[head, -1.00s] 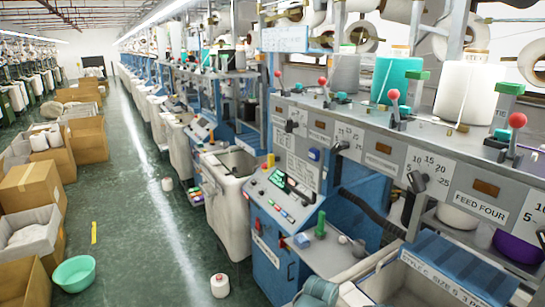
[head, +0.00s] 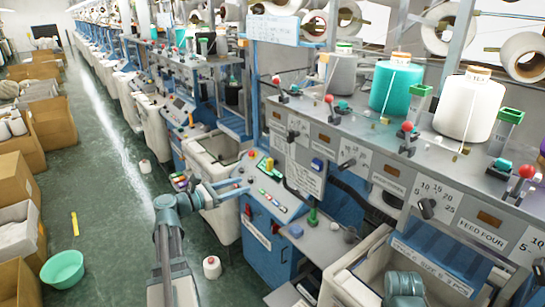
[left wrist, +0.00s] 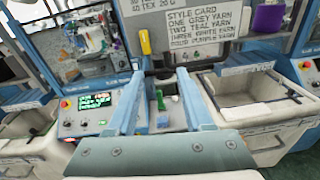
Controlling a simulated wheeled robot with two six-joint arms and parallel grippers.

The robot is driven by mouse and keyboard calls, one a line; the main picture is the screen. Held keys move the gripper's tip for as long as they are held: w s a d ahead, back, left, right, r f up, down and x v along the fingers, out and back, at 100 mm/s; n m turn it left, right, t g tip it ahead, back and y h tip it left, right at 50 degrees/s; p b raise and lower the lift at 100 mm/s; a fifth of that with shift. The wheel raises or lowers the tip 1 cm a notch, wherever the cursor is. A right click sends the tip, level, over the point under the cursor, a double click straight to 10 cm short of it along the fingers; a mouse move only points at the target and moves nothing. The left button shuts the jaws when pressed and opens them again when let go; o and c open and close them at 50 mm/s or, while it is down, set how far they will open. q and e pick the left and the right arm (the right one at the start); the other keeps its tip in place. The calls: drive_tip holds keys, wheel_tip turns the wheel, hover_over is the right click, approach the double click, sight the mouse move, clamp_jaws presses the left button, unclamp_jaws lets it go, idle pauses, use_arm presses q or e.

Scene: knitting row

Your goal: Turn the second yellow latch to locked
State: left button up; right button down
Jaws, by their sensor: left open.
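A yellow latch (head: 268,164) stands upright at the back of the nearest machine's control panel. In the left wrist view a yellow latch (left wrist: 145,42) hangs beside the style card, ahead of my fingers and slightly left of their middle. A smaller yellow piece (head: 191,119) shows on the machine behind; I cannot tell whether it is a latch, nor which is second. My left gripper (head: 243,187) is open and empty, in front of the nearest machine's left side, apart from the latch. Its two blue fingers (left wrist: 159,74) show spread in the left wrist view. My right gripper is not visible.
Yarn cones, including a teal one (head: 395,88), stand on the shelf above. Boxes and a green basin (head: 62,269) line the left; the aisle floor is mostly clear.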

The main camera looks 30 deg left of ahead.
sight(267, 165)
use_arm(q)
drive_tip(key=shift+n+t+y, duration=0.3)
drive_tip(key=shift+n+t, duration=0.2)
drive_tip(key=shift+n, duration=0.2)
drive_tip(key=x, duration=0.4)
drive_tip(key=a+r+x, duration=0.1)
drive_tip(key=x, duration=0.7)
drive_tip(key=shift+w+a+r, duration=0.35)
drive_tip(key=shift+w, duration=0.2)
clamp_jaws()
